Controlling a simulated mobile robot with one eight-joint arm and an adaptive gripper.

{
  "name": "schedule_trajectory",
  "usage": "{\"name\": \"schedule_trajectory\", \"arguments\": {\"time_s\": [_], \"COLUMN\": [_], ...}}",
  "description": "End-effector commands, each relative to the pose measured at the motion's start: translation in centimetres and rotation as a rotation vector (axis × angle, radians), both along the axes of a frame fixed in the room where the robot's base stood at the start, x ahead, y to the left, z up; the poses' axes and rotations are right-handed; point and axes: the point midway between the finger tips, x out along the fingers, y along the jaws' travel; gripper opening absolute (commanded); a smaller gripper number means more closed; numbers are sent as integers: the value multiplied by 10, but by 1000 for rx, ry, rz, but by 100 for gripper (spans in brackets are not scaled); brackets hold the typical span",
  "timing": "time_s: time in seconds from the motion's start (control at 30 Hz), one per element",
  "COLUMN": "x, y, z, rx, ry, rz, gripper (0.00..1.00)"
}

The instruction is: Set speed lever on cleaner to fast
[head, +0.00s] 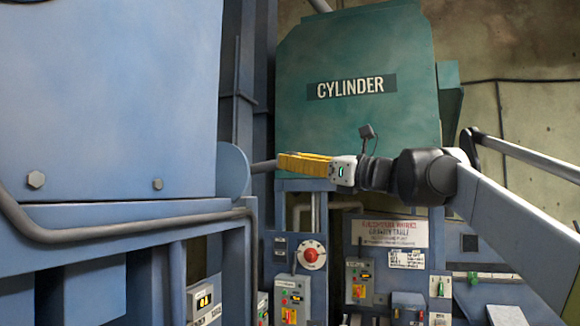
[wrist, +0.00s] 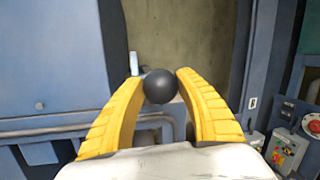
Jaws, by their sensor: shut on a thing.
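In the head view, a short grey lever (head: 263,167) sticks out to the right from a round blue disc (head: 235,171) on the side of the large blue machine (head: 110,90). My gripper (head: 281,162), with yellow fingers, is at the lever's outer end and covers its tip. In the wrist view, a black ball knob (wrist: 160,87) sits between the two yellow fingertips of my gripper (wrist: 159,78). The gripper is shut on this knob. The lever's shaft is mostly hidden behind the knob there. I see no readable speed marking by the lever.
A green housing marked CYLINDER (head: 351,87) stands behind my gripper. Below are control boxes, one with a red round knob (head: 311,254), and a sign (head: 389,233). A grey pipe (head: 130,226) runs along the blue machine. Open space lies just below my gripper.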

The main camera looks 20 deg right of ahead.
Motion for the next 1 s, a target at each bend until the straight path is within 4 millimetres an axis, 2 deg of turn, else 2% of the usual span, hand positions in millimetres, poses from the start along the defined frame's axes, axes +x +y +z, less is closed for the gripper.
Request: {"name": "schedule_trajectory", "arguments": {"time_s": [0.03,0.33,0.7,1.0], "x": [-1,0,7,12], "y": [0,1,11,16], "z": [-18,-62,-98,-112], "rx": [33,252,249,248], "ry": [-24,-183,-182,-182], "rz": [1,4,1,1], "gripper": [0,0,0,0]}}
